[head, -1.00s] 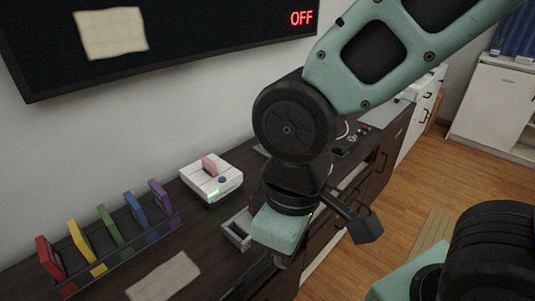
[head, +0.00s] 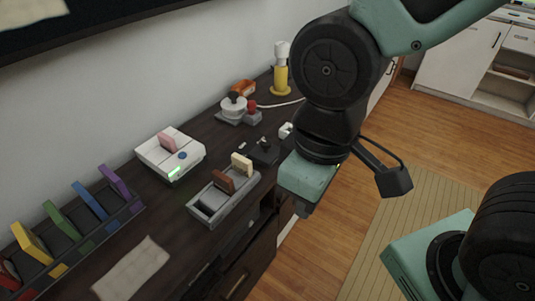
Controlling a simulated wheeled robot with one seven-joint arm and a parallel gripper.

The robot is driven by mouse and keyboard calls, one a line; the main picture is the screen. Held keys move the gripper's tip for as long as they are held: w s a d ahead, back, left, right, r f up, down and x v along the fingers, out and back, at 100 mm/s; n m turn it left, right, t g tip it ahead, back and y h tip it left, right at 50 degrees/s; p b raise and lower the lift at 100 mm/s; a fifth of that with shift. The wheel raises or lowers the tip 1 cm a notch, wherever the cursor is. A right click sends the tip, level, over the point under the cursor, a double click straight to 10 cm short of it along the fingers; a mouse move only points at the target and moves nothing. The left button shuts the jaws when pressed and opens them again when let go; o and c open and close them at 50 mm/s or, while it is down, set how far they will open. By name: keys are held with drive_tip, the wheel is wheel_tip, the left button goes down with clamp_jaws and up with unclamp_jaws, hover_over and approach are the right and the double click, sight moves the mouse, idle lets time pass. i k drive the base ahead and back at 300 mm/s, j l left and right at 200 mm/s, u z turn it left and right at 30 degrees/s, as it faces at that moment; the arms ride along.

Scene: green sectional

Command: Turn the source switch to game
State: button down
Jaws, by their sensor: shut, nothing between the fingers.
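A small black box (head: 264,151) with a raised part on top sits on the dark cabinet behind the grey tray. It may be the source switch; I cannot read any label or its setting. My gripper (head: 302,209) points down at the cabinet's front edge, right of the grey tray and apart from the black box. It is shut and empty; its fingertips are small and dark here.
The grey tray (head: 209,209) holds a brown and a beige cartridge. A rack (head: 104,229) of coloured cartridges and a paper note (head: 133,268) lie at left. A white-and-red item (head: 234,109) and a yellow lamp-like object (head: 281,78) stand farther back.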

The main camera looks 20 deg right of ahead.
sight(266, 144)
drive_tip(key=i+l+u, duration=0.1)
drive_tip(key=l+u, duration=0.3)
drive_tip(key=i+l+u, duration=0.1)
drive_tip(key=l+u, duration=0.65)
